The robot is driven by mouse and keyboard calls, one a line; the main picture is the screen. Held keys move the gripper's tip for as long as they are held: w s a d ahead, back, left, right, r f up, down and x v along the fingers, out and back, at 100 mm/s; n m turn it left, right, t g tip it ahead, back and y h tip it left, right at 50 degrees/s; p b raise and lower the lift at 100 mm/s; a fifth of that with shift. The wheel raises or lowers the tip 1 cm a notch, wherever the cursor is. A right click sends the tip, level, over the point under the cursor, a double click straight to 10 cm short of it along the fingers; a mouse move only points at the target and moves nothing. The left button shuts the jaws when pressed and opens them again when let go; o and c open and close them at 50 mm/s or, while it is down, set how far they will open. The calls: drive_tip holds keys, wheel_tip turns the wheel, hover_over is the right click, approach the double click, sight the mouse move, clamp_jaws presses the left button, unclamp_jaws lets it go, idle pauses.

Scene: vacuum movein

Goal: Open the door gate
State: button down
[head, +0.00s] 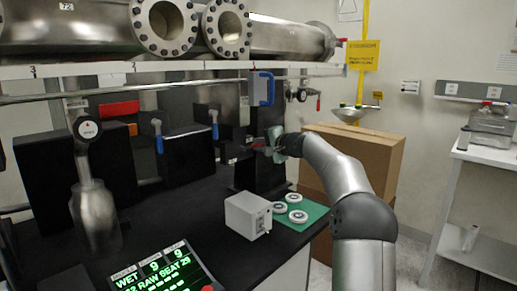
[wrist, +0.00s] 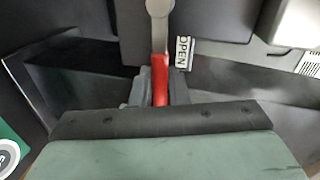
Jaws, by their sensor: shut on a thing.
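My gripper (wrist: 157,92) is shut on a lever with a red grip (wrist: 160,72) and a grey upper arm. In the wrist view the lever points down toward me, with its pivot at the top of the picture. A small "OPEN" label (wrist: 185,52) is just right of the lever. In the head view my gripper (head: 266,149) is at the black upright housing (head: 245,172), at the right part of the black bench. My wrist partly hides the lever there. I cannot tell whether a gate behind the lever stands open.
A grey box (head: 247,215) and a green mat (head: 312,213) with white round parts lie below my arm. A cardboard box (head: 365,150) stands close behind the arm. Steel pipes with flanges (head: 167,27) run above. A blue handle (head: 263,88) hangs above my gripper.

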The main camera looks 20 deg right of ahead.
drive_tip(key=shift+r, duration=0.75)
drive_tip(key=c, duration=1.5)
unclamp_jaws()
drive_tip(key=shift+f, duration=0.1)
drive_tip(key=shift+f, duration=0.15)
drive_tip(key=shift+s, duration=0.1)
drive_tip(key=shift+s+d, duration=0.15)
drive_tip(key=shift+s, duration=0.05)
drive_tip(key=b+v, duration=0.2)
drive_tip(key=v, duration=1.5)
drive_tip(key=shift+f+b, duration=0.15)
drive_tip(key=shift+b, duration=0.2)
drive_tip(key=shift+a, duration=0.25)
